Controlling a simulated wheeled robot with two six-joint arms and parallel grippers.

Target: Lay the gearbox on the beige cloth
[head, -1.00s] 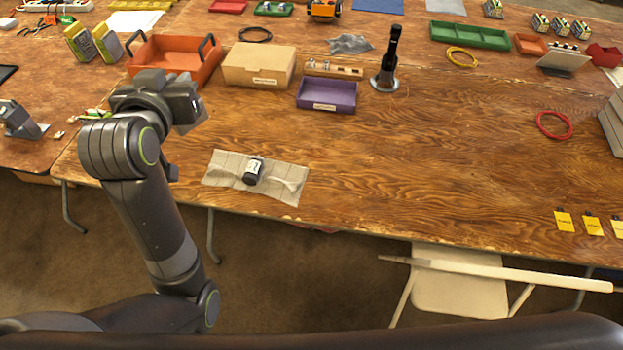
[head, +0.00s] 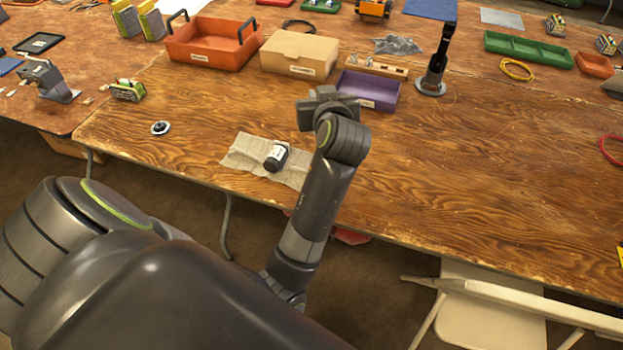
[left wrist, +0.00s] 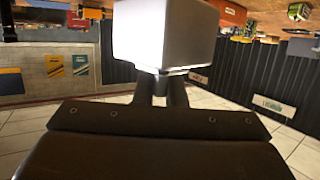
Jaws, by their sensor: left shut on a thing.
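The beige cloth (head: 240,154) lies near the front edge of the wooden table, slightly rumpled. A black cylinder with a white label (head: 277,157) lies on it. My left gripper (left wrist: 162,90) is shut on a smooth silver-grey block, which I take to be the gearbox (left wrist: 165,35). In the head view the left hand (head: 326,104) is raised beyond and to the right of the cloth. There the held block is hidden by the hand and wrist. My forearm covers the cloth's right end. My right gripper is not in view.
A purple tray (head: 385,95), a cardboard box (head: 300,55) and an orange tray (head: 215,30) stand behind the hand. A black tool on a round base (head: 431,87) stands to the right. A small disc (head: 160,128) lies left of the cloth. The table's right middle is clear.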

